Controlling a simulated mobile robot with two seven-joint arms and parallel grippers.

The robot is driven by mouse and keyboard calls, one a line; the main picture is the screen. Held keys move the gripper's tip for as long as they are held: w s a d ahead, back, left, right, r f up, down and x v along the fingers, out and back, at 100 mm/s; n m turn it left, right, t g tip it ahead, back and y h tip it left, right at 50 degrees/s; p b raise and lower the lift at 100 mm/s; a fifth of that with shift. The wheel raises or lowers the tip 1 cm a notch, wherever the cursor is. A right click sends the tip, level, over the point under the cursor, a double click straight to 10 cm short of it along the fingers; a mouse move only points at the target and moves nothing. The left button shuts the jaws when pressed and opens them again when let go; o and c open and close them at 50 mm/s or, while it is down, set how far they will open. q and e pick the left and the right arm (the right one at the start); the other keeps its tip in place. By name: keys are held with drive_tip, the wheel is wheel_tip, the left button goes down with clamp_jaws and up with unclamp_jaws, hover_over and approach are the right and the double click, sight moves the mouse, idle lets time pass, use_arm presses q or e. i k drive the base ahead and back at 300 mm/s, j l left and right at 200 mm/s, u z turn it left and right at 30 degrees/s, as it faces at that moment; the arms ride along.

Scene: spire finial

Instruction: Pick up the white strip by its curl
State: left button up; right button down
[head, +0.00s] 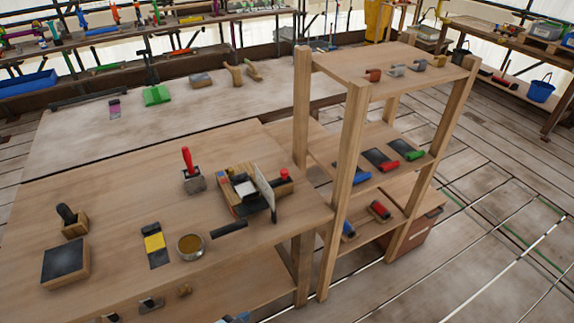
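No gripper of mine shows in the head view. A small wooden holder (226,182) stands near the right end of the front workbench, with several things in or against it. A thin whitish upright panel (264,187) stands at its right side, and a small white piece (245,188) lies flat beside it. I cannot tell whether either of these is the white strip. No curl can be made out at this size.
The workbench (115,210) also bears a red-handled tool (188,164), a round tin (190,246), a yellow-and-black piece (154,243) and a dark-topped block (65,263). A wooden shelf rack (354,150) stands just right of it. Floor (480,260) is clear at right.

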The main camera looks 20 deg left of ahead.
sight(243, 187)
drive_tip(key=u, duration=1.65)
drive_tip(key=i+l+u, duration=0.25)
drive_tip(key=l, duration=0.3)
drive_tip(key=i+l+u, duration=0.15)
drive_tip(key=i+l, duration=0.05)
drive_tip(key=l, duration=0.1)
